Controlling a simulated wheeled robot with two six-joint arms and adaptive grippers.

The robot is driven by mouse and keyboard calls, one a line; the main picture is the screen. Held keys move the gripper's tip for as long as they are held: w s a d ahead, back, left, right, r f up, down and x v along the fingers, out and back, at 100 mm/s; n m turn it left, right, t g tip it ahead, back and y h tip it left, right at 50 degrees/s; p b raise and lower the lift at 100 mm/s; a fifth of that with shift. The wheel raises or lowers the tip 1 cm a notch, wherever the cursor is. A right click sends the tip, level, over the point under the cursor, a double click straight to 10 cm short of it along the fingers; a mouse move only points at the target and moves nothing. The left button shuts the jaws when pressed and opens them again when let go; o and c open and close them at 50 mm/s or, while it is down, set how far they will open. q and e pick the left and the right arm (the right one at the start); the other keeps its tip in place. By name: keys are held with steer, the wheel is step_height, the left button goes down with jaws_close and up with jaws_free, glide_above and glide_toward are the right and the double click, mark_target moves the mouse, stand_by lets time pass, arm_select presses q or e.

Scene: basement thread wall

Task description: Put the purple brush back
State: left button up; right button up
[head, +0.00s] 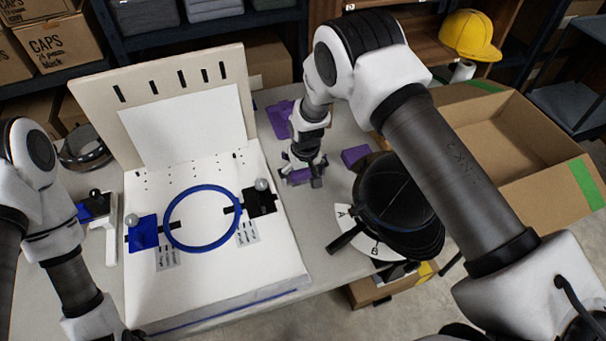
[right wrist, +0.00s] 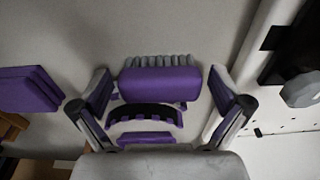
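The purple brush (right wrist: 160,84), a purple block with a row of grey bristles along one side, lies on the grey table in the right wrist view. My right gripper (right wrist: 160,95) has its fingers spread on both sides of it, with a visible gap at each side. In the head view my right gripper (head: 302,178) points down beside the white board and mostly hides the brush. A dark curved toothed piece (right wrist: 145,115) and a purple bar (right wrist: 147,138) show near the brush, closer to the palm. My left arm leaves the picture at the lower left; its fingers are not visible.
A purple stand (head: 280,118) lies behind the right gripper and a purple block (head: 355,155) to its right. A black cap (head: 400,195) is on the right. The white board (head: 205,265) with a blue hoop (head: 203,217) is left. An open carton (head: 510,140) stands far right.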

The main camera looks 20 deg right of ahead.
mark_target(305, 175)
step_height(305, 175, up, 12)
steer(key=s, duration=0.1)
steer(key=shift+s+r+b, duration=0.15)
steer(key=shift+b, duration=0.2)
